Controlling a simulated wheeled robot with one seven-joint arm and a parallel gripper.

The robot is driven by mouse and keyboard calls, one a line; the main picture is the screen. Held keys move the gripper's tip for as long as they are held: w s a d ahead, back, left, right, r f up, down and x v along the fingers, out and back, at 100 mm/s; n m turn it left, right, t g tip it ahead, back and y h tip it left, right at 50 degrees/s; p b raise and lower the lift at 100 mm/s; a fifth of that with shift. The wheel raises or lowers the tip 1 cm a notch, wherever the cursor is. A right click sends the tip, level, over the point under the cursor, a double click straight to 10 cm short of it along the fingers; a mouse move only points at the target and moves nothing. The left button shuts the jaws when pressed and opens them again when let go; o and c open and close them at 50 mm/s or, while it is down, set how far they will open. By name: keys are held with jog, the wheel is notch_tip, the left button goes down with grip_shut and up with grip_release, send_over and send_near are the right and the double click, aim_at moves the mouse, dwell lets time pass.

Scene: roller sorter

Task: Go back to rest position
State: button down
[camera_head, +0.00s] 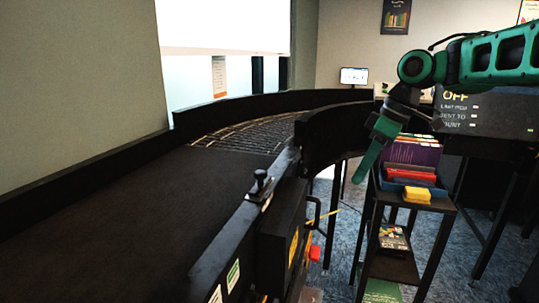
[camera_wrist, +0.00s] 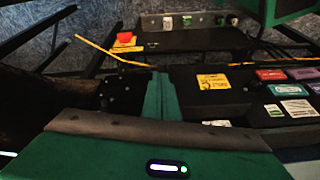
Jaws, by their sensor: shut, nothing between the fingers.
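My green gripper (camera_head: 364,172) hangs from the arm at the upper right of the head view, with its fingers together and pointing down and to the left. It appears in front of the gap between the conveyor (camera_head: 120,205) and a dark shelf stand (camera_head: 445,205). In the wrist view the gripper's green fingers (camera_wrist: 160,98) also show closed, with nothing held between them. They overlap a dark panel bearing yellow, red, purple and green labels.
The conveyor bed is bare and curves to a roller section (camera_head: 250,133). The shelf stand carries a blue bin (camera_head: 412,180) of folders and a yellow item (camera_head: 417,194). A dark display box (camera_head: 487,112) stands behind the arm. A red button (camera_wrist: 124,38) shows in the wrist view.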

jog(key=s+d+f+m+h, duration=0.1)
jog(key=s+d+f+m, duration=0.4)
jog(key=s, duration=0.5)
jog(key=s+d+f+m+g+h, duration=0.1)
jog(key=s+d+f+m, duration=0.4)
jog(key=s, duration=0.4)
jog(key=s+d+f+m+h, duration=0.1)
jog(key=s+d+f+m, duration=0.4)
jog(key=s, duration=0.5)
jog(key=f+m, duration=0.1)
jog(key=m, duration=0.1)
jog(key=shift+s+f+m+g, duration=0.15)
jog(key=shift+s+m+g, duration=0.15)
jog(key=shift+s+g, duration=0.1)
